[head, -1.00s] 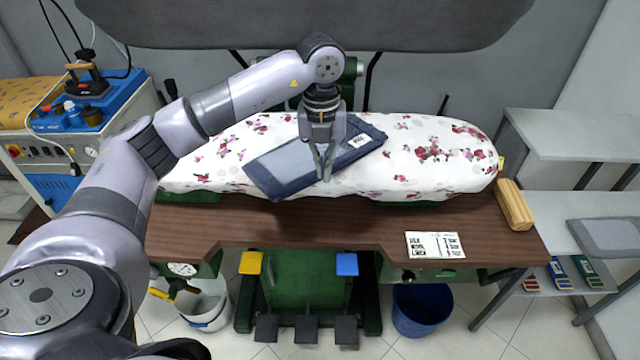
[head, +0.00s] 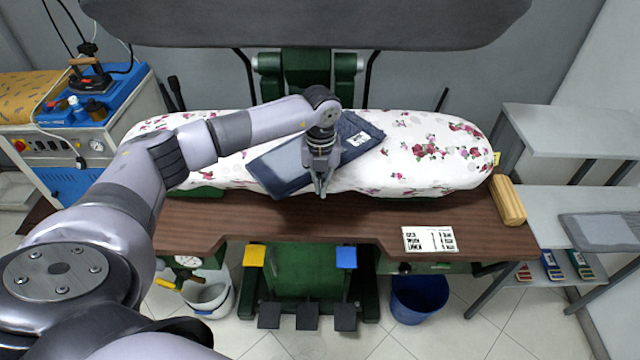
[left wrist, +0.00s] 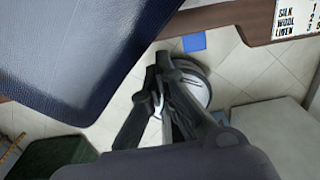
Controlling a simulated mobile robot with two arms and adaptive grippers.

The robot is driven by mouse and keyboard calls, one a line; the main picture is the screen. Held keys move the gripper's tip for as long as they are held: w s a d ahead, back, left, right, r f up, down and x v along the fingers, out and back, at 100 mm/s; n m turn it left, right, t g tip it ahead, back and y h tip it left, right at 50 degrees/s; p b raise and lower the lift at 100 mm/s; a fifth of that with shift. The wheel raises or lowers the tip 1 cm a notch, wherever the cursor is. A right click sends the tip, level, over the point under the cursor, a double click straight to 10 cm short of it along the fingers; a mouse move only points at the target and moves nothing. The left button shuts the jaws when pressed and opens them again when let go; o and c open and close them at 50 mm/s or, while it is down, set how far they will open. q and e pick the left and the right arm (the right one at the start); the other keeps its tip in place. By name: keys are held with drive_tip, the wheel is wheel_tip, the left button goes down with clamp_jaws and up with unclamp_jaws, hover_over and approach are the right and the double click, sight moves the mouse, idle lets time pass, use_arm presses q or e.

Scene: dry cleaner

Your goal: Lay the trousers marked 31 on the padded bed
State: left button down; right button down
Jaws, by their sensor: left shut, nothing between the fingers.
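The folded dark blue trousers (head: 285,170) lie slanted on the padded bed (head: 430,155), which has a white cover with red flowers. A white tag (head: 355,140) is on their upper right part, but its number is too small to read. My left gripper (head: 321,192) is shut and empty, pointing down at the front edge of the bed and covering part of the trousers. In the left wrist view, dark blue cloth (left wrist: 75,60) fills the upper left, apart from the shut fingers (left wrist: 165,65). My right gripper is not in view.
A grey press head (head: 310,25) hangs above the bed. A brown table (head: 350,222) in front holds a printed card (head: 430,239) and a wooden block (head: 508,200). Shelves (head: 560,130) stand at right, with a folded grey item (head: 605,232). A blue-topped machine (head: 90,110) stands at left.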

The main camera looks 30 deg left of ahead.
use_arm(q)
drive_tip(key=shift+w+a, duration=0.1)
drive_tip(key=shift+w, duration=0.05)
drive_tip(key=shift+w+a+b, duration=0.45)
drive_tip(key=shift+w+b, duration=0.1)
drive_tip(key=shift+w, duration=0.15)
drive_tip(key=shift+s, duration=0.15)
